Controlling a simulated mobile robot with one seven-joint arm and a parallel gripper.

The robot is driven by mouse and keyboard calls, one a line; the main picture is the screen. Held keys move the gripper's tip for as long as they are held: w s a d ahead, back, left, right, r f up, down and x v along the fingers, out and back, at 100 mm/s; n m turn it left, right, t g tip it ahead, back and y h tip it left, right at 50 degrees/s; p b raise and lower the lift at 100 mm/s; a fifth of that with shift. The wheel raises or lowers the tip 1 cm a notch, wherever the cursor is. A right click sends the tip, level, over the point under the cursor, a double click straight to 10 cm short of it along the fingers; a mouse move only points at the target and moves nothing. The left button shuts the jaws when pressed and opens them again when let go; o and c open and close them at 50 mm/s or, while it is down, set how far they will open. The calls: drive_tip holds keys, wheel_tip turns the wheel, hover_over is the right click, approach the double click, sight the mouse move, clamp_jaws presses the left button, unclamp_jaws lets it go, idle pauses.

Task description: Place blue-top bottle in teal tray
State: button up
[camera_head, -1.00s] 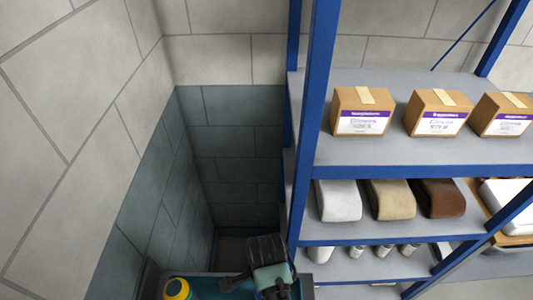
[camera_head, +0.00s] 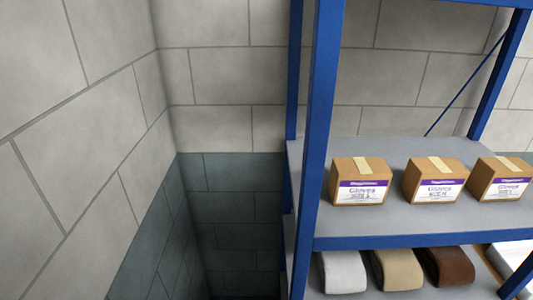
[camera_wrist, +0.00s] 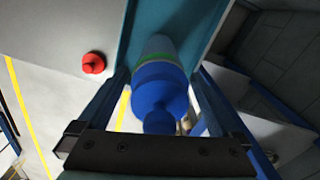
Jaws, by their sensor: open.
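The blue-top bottle (camera_wrist: 160,92) shows in the middle of the wrist view, with a wide blue top, a green band and a paler body. It lies between the two fingers of my gripper (camera_wrist: 160,78), seen from its top end. The gripper is open, with a finger on each side of the bottle. I cannot tell whether either finger touches it. A teal surface (camera_wrist: 145,18) is behind the bottle; I cannot tell whether it is the teal tray. The head view now shows neither my gripper, the bottle nor a tray.
In the wrist view, a red knob (camera_wrist: 93,63) sits on a grey surface to the left. In the head view, a blue-framed shelf (camera_head: 420,225) on the right holds several cardboard boxes (camera_head: 360,181) above folded towels (camera_head: 397,268). Block walls close the left and back.

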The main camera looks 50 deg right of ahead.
wheel_tip(320, 180, up, 12)
idle(0.4)
drive_tip(key=w+a+r+n+t+h, duration=0.2)
drive_tip(key=w+r+n+t, duration=0.4)
drive_tip(key=w+r, duration=0.65)
drive_tip(key=w+a+r+n+t+h, duration=0.2)
drive_tip(key=w+r+n+t, duration=0.55)
drive_tip(key=r, duration=0.75)
drive_tip(key=w+a+r+n+t, duration=0.1)
drive_tip(key=a+r+n+t, duration=0.1)
drive_tip(key=a+r, duration=0.35)
drive_tip(key=w+a+r+n+t, duration=0.1)
drive_tip(key=a+r+t, duration=0.15)
drive_tip(key=r, duration=0.65)
drive_tip(key=s+a+r+n+t+y, duration=0.1)
drive_tip(key=s+a+r+n+t, duration=0.2)
drive_tip(key=r, duration=0.4)
drive_tip(key=s+a+r+n+t+y, duration=0.2)
drive_tip(key=s+a+r+n+t, duration=0.1)
drive_tip(key=s+r, duration=0.2)
drive_tip(key=s+a+r+n+t+y, duration=0.1)
drive_tip(key=s+a+r+n+t, duration=0.2)
drive_tip(key=r, duration=0.6)
drive_tip(key=shift+s, duration=0.8)
